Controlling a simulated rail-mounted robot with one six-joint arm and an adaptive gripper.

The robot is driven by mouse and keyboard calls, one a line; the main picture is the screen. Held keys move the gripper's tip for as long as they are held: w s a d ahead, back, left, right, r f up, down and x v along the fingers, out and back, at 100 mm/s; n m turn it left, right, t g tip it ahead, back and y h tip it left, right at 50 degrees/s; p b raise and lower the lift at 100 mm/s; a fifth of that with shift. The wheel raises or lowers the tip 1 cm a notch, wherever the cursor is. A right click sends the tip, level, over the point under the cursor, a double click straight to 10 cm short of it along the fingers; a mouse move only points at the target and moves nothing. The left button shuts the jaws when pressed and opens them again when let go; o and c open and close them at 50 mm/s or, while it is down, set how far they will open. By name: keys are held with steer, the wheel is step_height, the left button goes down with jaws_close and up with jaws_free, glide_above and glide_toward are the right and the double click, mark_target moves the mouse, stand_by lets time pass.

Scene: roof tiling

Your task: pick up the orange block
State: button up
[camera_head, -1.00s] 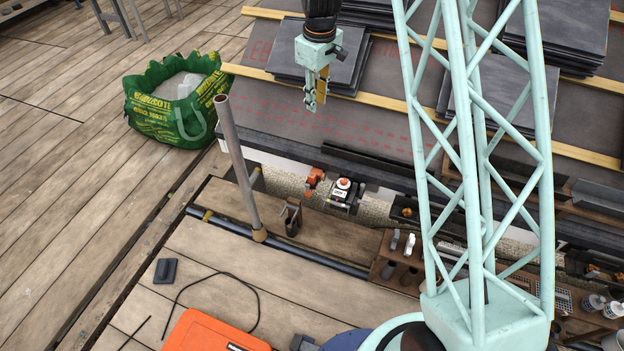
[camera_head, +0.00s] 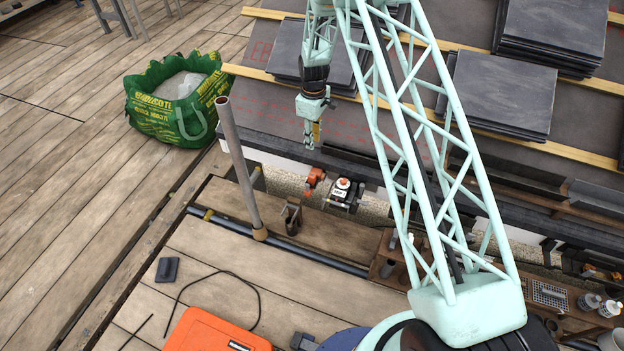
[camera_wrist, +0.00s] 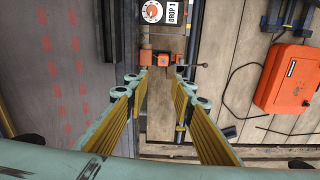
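An orange block-like piece (camera_head: 315,177) sits by the gutter edge below the roof, left of a small black-and-white unit with an orange-red top (camera_head: 343,193). In the wrist view an orange piece (camera_wrist: 160,58) shows just beyond the fingertips, with a dark rod beside it; the unit marked "DROP 1" (camera_wrist: 174,12) is above it. I cannot tell whether the orange parts are one object. My gripper (camera_head: 311,144) points down above and apart from the orange piece. In the wrist view its yellow-padded fingers (camera_wrist: 159,82) are spread, with nothing between them.
A steel pole (camera_head: 237,165) stands upright left of the orange piece. A brown tool holder (camera_head: 390,270) is at right. Slate stacks (camera_head: 497,92) lie on the roof. A green bag (camera_head: 176,100) and an orange case (camera_head: 215,332) rest on the planks. Planks at left are mostly clear.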

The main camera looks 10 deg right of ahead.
steer(key=n, duration=0.1)
glide_above(312, 175)
step_height(312, 175, down, 10)
steer(key=shift+d+f+p, duration=0.2)
steer(key=shift+f+p, duration=0.05)
steer(key=shift+p, duration=0.1)
steer(key=shift+f+b, duration=0.55)
steer(key=shift+f, duration=3.7)
steer(key=shift+a+f+b, duration=0.2)
steer(key=shift+f+b, duration=0.35)
steer(key=shift+f, duration=2.1)
